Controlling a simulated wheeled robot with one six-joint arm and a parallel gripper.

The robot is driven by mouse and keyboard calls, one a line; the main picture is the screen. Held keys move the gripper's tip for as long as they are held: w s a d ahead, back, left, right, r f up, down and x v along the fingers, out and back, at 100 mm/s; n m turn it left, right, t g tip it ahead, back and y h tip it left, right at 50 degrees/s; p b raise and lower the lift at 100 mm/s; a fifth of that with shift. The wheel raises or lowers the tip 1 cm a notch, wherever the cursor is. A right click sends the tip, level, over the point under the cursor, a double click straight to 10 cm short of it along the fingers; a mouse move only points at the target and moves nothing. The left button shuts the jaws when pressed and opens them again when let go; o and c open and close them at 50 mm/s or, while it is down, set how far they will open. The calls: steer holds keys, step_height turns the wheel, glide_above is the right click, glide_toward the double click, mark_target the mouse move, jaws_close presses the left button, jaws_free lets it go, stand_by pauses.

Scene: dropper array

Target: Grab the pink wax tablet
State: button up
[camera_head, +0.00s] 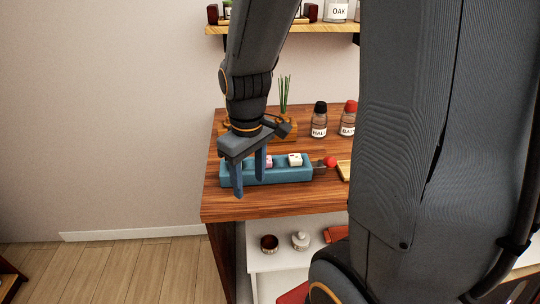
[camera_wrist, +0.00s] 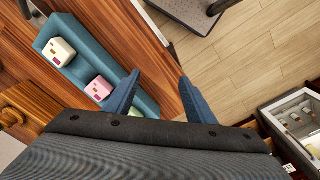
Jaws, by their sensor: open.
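The pink wax tablet (camera_wrist: 98,88) sits in a blue tray (camera_wrist: 143,102), near its middle. In the head view the pink tablet (camera_head: 268,162) shows only in part, just right of a gripper finger. A cream-white tablet (camera_wrist: 58,51) sits in the same tray, and it also shows in the head view (camera_head: 295,159) to the right. My gripper (camera_head: 250,182) is open and empty, pointing down at the tray's left part. In the wrist view my gripper (camera_wrist: 152,92) has one finger over the tray, a little right of the pink tablet, and the other beyond the tray's edge.
A bottle with a black cap (camera_head: 319,119) and one with a red cap (camera_head: 348,118) stand behind the tray. A red ball-like thing (camera_head: 330,162) is at the tray's right end. The wooden table's (camera_head: 255,205) front strip is clear.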

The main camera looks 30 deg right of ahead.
steer(key=w+d+r+n+p, duration=0.1)
steer(key=w+d+r+n, duration=0.1)
steer(key=n, duration=0.1)
steer(key=w+d+r+n+p, duration=0.1)
steer(key=w+d+r+n, duration=0.1)
steer(key=w+d+n, duration=0.1)
steer(key=w+d+r+n+p, duration=0.1)
steer(key=w+d+r+n, duration=0.1)
steer(key=r, duration=0.1)
steer(key=shift+w+d+n+g, duration=0.3)
steer(key=shift+w+d+n, duration=0.1)
steer(key=shift+w+d, duration=0.1)
steer(key=shift+f+p, duration=1.55)
steer(key=shift+f, duration=2.35)
steer(key=c, duration=1.1)
